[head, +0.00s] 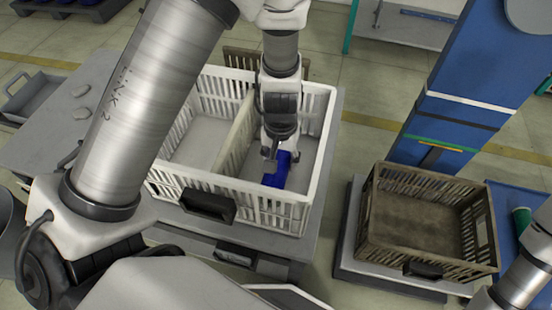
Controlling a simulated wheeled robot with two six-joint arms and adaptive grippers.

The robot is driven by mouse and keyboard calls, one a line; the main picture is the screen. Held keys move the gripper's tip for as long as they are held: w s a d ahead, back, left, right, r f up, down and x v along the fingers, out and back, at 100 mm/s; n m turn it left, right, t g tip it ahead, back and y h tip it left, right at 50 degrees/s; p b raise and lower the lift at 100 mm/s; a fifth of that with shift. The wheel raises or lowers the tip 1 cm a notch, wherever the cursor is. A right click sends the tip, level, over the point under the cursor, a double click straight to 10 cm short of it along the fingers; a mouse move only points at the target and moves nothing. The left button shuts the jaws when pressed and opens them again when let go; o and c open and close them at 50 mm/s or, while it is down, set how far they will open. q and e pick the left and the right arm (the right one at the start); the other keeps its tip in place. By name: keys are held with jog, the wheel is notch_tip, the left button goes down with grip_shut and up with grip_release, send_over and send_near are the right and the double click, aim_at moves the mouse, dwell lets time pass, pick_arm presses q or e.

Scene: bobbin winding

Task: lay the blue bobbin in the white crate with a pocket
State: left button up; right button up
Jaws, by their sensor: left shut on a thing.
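The blue bobbin (278,171) is inside the white crate (198,183), in the right-hand compartment. My left gripper (274,152) reaches down into that compartment and is shut on the bobbin's upper part. The bobbin is tilted, with its lower end toward the crate's near side. I cannot tell whether it touches the crate floor. A pale divider (236,135) splits the crate in two, and the left compartment is empty. My right gripper is not in view; only part of my right arm shows at the lower right.
A brown crate (424,214), empty, stands on a low grey platform to the right. A blue column (463,90) rises behind it. Floor shows between the two stands.

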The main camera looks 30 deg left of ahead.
aim_at(280, 155)
pick_arm(q)
notch_tip(280, 155, down, 3)
jog(key=shift+r+b, duration=0.1)
jog(key=shift+b, duration=0.45)
jog(key=shift+r, duration=0.1)
jog(key=o, duration=0.9)
jog(key=shift+f, duration=0.2)
jog(key=o, duration=0.5)
jog(key=shift+c, duration=0.2)
jog(key=shift+r, duration=0.1)
notch_tip(280, 155, up, 12)
jog(key=p, duration=0.5)
jog(key=shift+r, duration=0.15)
